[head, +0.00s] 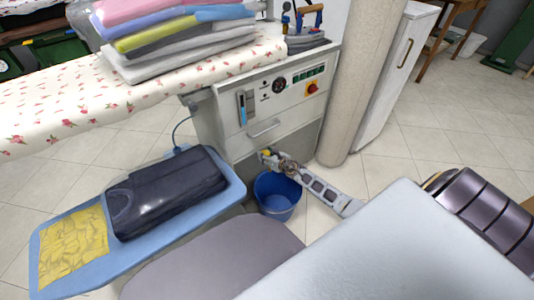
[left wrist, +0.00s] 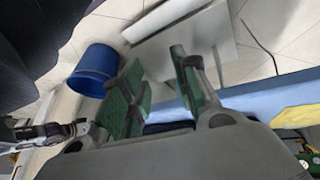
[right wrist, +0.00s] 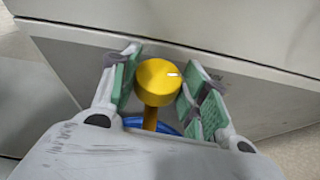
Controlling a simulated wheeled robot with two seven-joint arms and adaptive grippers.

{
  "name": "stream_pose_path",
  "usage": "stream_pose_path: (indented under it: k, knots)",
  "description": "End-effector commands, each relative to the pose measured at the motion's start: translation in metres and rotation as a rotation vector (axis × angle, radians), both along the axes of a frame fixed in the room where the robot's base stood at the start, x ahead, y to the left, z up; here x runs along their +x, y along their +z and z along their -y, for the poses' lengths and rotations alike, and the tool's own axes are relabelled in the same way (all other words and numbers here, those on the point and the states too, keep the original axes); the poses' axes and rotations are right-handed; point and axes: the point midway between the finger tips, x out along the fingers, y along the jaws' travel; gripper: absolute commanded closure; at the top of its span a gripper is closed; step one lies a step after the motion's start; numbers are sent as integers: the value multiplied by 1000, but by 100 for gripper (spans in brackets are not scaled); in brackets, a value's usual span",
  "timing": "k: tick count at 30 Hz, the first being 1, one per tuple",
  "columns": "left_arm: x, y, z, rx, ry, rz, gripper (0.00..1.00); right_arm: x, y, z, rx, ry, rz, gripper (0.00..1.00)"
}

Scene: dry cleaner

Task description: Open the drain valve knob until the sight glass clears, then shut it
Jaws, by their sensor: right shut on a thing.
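The yellow drain valve knob (right wrist: 157,82) sits low on the front of the pale steam cabinet (head: 262,118), on a brownish-yellow stem. My right gripper (right wrist: 160,72) is shut on the knob, one green pad on each side; in the head view it is small, low at the cabinet (head: 275,160). The sight glass (head: 242,107) appears as a narrow upright strip with blue in it on the cabinet front; its exact level is too small to read. My left gripper (left wrist: 156,60) is open and empty, its green pads wide apart.
A blue bucket (head: 277,196) stands on the floor under the knob. A blue board (head: 225,185) with a dark case (head: 165,192) and yellow cloth (head: 72,246) lies at left. The flowered ironing board (head: 60,105) holds folded laundry. A beige column (head: 346,90) stands right of the cabinet.

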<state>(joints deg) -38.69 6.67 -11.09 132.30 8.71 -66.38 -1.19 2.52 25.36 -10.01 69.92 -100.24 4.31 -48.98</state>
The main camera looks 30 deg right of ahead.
Motion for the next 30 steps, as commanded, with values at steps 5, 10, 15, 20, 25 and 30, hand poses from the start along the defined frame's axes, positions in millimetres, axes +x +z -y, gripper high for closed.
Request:
stream_pose_path:
  k: [5, 10, 15, 20, 25, 30]
  knots:
    - [-2, 20, -5, 27, -6, -23, 70, 1, 3, -2, 0, -26, 1, 79]
    - [-4, 38, -10, 56, -12, -49, 70, 1, 3, -1, 1, -54, 2, 79]
    - [-7, 56, -16, 85, -14, -76, 70, 1, 4, -2, 2, -82, 2, 79]
    - [-11, 70, -21, 109, -16, -99, 70, 1, 4, -3, -1, -104, 2, 79]
    - [-12, 76, -24, 122, -16, -111, 70, 0, 2, -3, -1, -114, 1, 79]
    - [-12, 75, -24, 121, -15, -112, 70, 0, 2, -4, -2, -113, 1, 79]
